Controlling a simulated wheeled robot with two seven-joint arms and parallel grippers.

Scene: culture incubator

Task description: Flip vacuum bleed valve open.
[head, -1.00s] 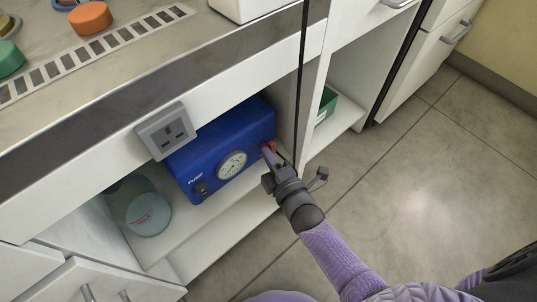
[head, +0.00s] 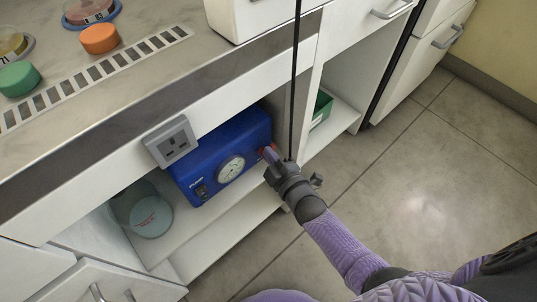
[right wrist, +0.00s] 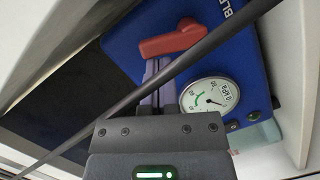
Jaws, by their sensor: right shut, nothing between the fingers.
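The blue vacuum pump (head: 222,153) stands on the shelf under the bench, with a round white gauge (head: 231,168) on its front. The gauge also shows in the right wrist view (right wrist: 210,101). The red bleed valve handle (right wrist: 172,41) lies across the pump face there, above the gauge. In the head view only a bit of red (head: 267,152) shows at my right gripper (head: 270,156). My right gripper (right wrist: 158,68) is shut and empty, its tips just under or touching the red handle; contact is hard to tell. My left gripper is not in view.
A grey socket box (head: 171,141) hangs on the bench front, above the pump. A glass bottle (head: 148,212) stands left of the pump. A thin dark rod or cable (right wrist: 120,105) crosses in front of my right gripper. A green box (head: 321,107) sits on the shelf to the right.

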